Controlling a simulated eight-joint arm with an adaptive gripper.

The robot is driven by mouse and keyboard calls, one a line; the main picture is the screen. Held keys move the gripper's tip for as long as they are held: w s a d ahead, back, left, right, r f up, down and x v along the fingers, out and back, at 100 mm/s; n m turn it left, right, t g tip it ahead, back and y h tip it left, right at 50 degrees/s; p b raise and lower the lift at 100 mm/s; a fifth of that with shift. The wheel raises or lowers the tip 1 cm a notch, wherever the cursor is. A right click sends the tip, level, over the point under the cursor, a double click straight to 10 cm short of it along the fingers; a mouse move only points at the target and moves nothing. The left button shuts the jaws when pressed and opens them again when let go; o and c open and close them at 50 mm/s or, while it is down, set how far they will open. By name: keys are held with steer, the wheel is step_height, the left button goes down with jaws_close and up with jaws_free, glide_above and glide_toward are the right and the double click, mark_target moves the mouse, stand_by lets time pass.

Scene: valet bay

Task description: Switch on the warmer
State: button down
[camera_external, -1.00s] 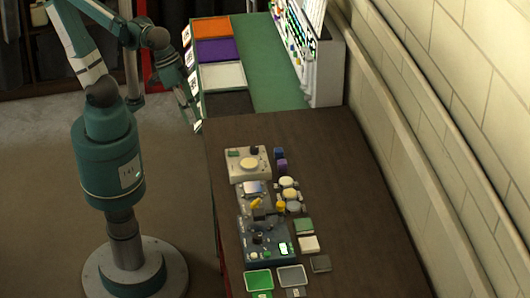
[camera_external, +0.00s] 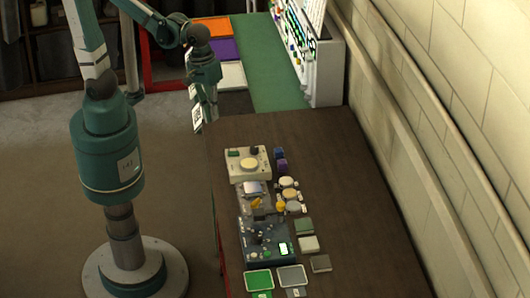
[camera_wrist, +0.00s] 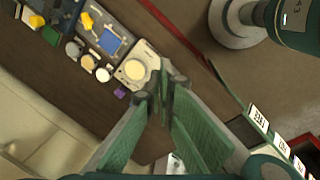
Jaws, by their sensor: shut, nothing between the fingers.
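The warmer looks to be the cream box (camera_external: 236,174) with a round pale plate, a dark knob (camera_external: 254,150) and a small green panel on top. It stands at the far end of the row on the dark bench. In the wrist view the cream box (camera_wrist: 149,53) lies just left of the fingertips, its knob hidden or unclear. My gripper (camera_external: 207,122) is in the air by the bench's far left corner, apart from the box. It points downward and is shut and empty; its fingers also show in the wrist view (camera_wrist: 166,88).
Nearer devices (camera_external: 266,242) continue the row, with jars (camera_external: 288,182) and small blocks to their right. Coloured trays (camera_external: 222,50) sit on the green surface beyond. A wall runs along the right. The bench right of the row is clear.

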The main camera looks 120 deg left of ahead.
steer(key=w+a+n, duration=0.1)
steer(key=a+n, duration=0.1)
steer(key=n, duration=0.1)
steer(key=n+g+h+p, duration=0.1)
steer(key=n+g+p, duration=0.2)
steer(key=n, duration=0.4)
glide_above(232, 152)
steer(key=w+a, duration=0.1)
steer(key=shift+w+f, duration=0.1)
steer(key=shift+f, duration=1.5)
steer(key=shift+f, duration=0.15)
steer(key=shift+s+d+f, duration=0.2)
steer(key=shift+f, duration=2.05)
steer(key=shift+s+d+f, duration=0.2)
steer(key=shift+f, duration=2.05)
steer(key=shift+s+d+f, duration=0.2)
steer(key=shift+f, duration=2.05)
steer(key=shift+f, duration=0.15)
